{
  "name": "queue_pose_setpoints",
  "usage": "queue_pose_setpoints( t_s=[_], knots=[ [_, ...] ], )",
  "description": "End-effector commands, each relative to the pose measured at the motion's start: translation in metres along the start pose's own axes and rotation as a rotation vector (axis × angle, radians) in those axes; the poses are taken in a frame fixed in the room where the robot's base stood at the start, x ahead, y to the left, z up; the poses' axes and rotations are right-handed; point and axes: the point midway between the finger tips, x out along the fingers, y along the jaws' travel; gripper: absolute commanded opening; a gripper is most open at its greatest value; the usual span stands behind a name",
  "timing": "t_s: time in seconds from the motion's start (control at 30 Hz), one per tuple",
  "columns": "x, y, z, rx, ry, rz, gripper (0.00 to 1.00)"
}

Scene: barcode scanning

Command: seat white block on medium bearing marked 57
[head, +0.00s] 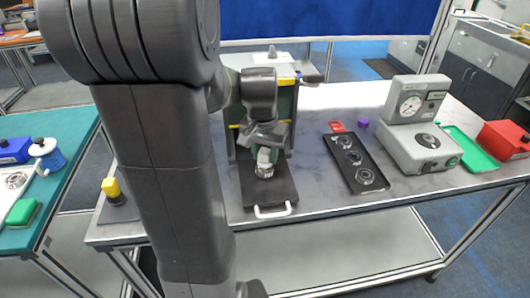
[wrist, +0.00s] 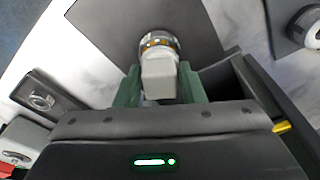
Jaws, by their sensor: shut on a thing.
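My gripper (head: 264,155) is shut on a white block (wrist: 159,78), with its green fingers on both sides of the block in the wrist view. Beyond the block's end is a round metal bearing (wrist: 158,41) with a pale ring and orange-gold parts, over a dark plate (wrist: 105,22). In the head view, the white block (head: 264,156) and the bearing (head: 264,172) show low over that dark plate (head: 284,193), which has a white handle. I cannot tell whether block and bearing touch. No marking 57 can be read.
A black tray (head: 343,172) with several round metal parts lies to the right. A grey gauge machine (head: 418,140), a green tray (head: 474,150) and a red box (head: 503,139) stand farther right. A yellow-topped item (head: 112,188) is at left.

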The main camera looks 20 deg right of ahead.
Motion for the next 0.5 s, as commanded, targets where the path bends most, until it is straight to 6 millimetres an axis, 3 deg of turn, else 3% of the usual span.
queue_pose_setpoints(
  t_s=[0.5],
  knots=[
    [0.008, 0.0, 0.001, 0.0, 0.0, 0.0, 0.09]
  ],
)
